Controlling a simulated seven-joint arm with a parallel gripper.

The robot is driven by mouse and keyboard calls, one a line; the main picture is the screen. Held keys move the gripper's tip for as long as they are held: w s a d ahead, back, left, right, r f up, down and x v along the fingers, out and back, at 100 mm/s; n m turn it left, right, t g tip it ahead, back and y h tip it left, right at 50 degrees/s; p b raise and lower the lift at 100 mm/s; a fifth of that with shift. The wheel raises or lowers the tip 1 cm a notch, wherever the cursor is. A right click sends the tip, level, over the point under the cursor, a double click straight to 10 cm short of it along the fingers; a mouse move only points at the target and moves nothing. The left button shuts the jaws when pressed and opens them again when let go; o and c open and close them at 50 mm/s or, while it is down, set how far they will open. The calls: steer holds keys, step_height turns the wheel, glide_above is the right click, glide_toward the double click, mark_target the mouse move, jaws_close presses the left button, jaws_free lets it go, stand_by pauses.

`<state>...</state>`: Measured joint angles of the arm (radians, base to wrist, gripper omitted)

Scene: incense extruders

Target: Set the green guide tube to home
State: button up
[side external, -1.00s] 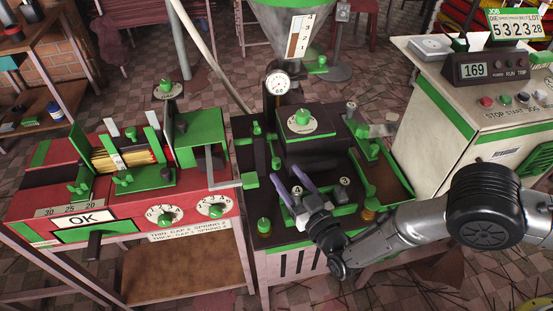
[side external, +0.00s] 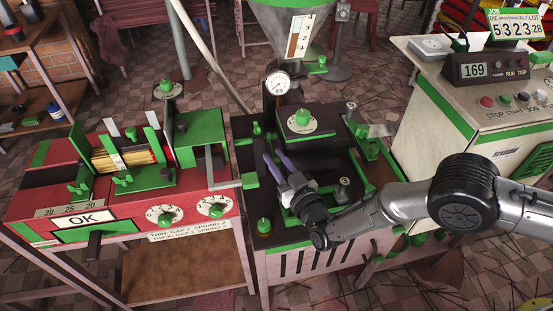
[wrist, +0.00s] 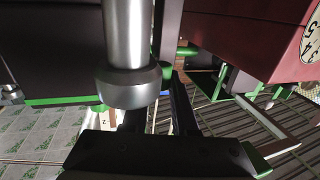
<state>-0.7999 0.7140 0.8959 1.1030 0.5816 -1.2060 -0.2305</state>
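I cannot tell for certain which green part is the guide tube. A small green block (side external: 250,180) sits at the left edge of the dark press, by the end of a grey bent bar (side external: 222,184). Slim green uprights (side external: 257,145) stand just above it. My gripper (side external: 275,159) is over the press's front left, its two purple fingers apart and pointing up-left toward these uprights. Nothing shows between the fingers. In the wrist view, the dark fingers (wrist: 160,112) are apart behind a grey metal cylinder with a collar (wrist: 128,80), which hides part of them.
A green knob on a dial (side external: 302,117) tops the press, with a gauge (side external: 278,83) behind. A green-topped post (side external: 264,226) stands at the front left corner. The red bench (side external: 120,215) lies left; the control cabinet (side external: 475,115) lies right.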

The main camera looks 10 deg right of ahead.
jaws_close()
stand_by(1.0)
